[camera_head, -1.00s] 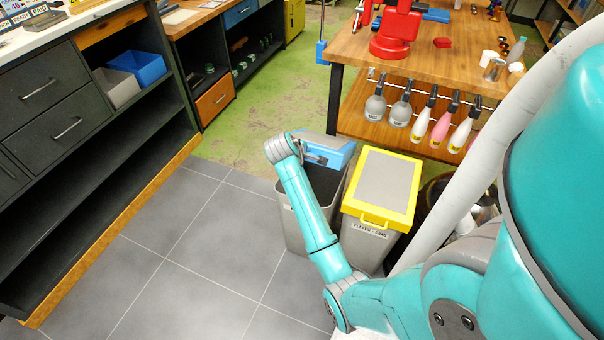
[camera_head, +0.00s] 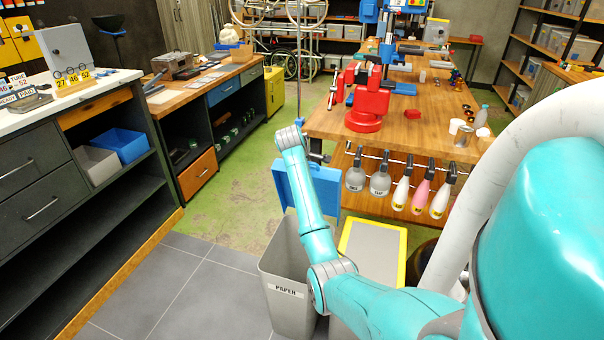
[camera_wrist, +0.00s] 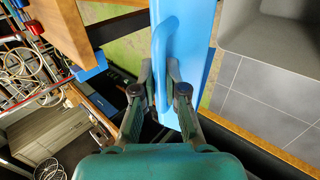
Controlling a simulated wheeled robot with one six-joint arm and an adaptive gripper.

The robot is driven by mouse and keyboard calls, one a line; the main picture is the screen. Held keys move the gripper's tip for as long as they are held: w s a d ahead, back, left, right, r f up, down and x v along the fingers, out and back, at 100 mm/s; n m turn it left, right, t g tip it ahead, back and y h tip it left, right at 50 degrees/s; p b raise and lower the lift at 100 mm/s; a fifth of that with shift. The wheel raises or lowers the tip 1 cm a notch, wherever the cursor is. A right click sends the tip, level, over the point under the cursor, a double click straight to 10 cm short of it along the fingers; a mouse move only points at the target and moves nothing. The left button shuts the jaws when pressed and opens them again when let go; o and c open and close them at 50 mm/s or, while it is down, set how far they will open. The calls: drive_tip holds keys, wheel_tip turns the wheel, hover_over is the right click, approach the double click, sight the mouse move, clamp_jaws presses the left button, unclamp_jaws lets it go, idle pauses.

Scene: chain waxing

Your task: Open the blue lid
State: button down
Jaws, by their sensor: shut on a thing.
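The blue lid (camera_head: 328,186) stands raised, about upright, at the back of the grey bin (camera_head: 286,292) labelled PAPER. The bin's mouth is open. In the wrist view the lid (camera_wrist: 203,35) fills the top middle, with its blue handle loop (camera_wrist: 158,62) on its left side. My gripper (camera_wrist: 159,72) is shut on this handle, one finger on each side. In the head view my arm crosses in front of the lid and bin, and my gripper is mostly hidden behind its own wrist.
A bin with a yellow-rimmed lid (camera_head: 402,250) stands right of the paper bin, partly behind my arm. A wooden workbench (camera_head: 430,125) with hanging bottles is close behind the lid. Dark drawers (camera_head: 40,205) stand left; grey floor (camera_head: 190,295) between is clear.

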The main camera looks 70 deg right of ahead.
drive_tip(key=shift+d+r, duration=0.15)
drive_tip(key=shift+d, duration=0.55)
drive_tip(key=c, duration=1.5)
unclamp_jaws()
drive_tip(key=v, duration=1.2)
